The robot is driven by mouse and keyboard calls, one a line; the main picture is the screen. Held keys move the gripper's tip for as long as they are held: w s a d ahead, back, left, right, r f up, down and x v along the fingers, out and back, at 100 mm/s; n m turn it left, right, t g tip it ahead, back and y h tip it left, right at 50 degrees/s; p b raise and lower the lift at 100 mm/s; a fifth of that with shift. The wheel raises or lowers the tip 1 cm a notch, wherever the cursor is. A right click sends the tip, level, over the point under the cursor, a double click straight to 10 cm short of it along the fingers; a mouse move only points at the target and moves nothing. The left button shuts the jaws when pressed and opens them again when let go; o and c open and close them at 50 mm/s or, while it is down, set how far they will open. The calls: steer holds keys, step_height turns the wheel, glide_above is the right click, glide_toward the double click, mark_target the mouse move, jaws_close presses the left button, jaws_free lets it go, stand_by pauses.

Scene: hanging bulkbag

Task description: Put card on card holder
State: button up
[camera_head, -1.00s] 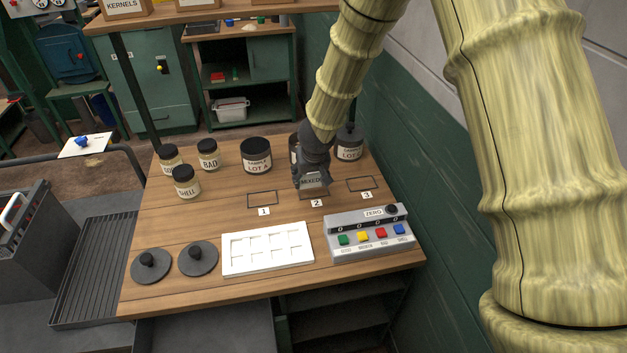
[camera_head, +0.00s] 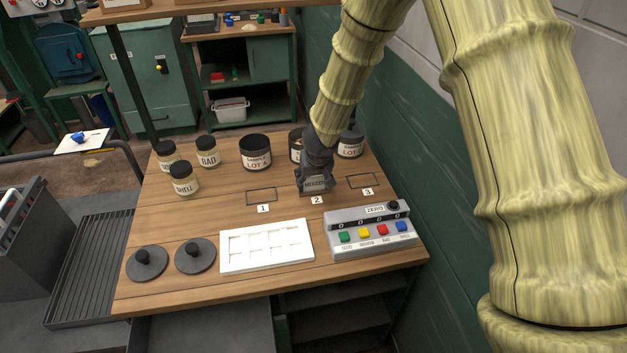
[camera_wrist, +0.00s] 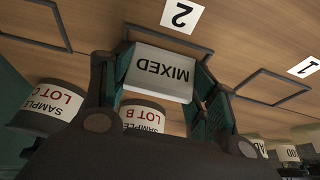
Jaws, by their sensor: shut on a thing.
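My gripper (camera_head: 314,187) is shut on a pale card marked MIXED (camera_head: 316,184), above or at the outlined rectangle by the number 2 tag (camera_head: 317,200). In the wrist view the card (camera_wrist: 158,72) sits between the two fingers of my gripper (camera_wrist: 160,85), its text upside down. The rectangle outline behind it (camera_wrist: 185,42) is partly covered by the card. I cannot tell whether the card touches the table. No separate card holder is clear apart from the outlined rectangles, numbers 1 (camera_head: 261,196) and 3 (camera_head: 363,181).
Behind my gripper stand sample jars, LOT A (camera_head: 255,152) and one at the right (camera_head: 351,145). A white tray (camera_head: 228,265) and a counter box with coloured buttons (camera_head: 372,232) lie in front. Small jars (camera_head: 184,178) and two dark round lids (camera_head: 195,256) are at left.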

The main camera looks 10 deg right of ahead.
steer(key=shift+f, duration=0.1)
steer(key=o, duration=0.8)
steer(key=shift+o, duration=0.2)
steer(key=shift+r, duration=0.4)
steer(key=p+v, duration=0.5)
steer(key=v, duration=0.6)
steer(key=shift+s+r+p, duration=0.15)
steer(key=shift+r+p, duration=0.05)
steer(key=shift+p, duration=0.15)
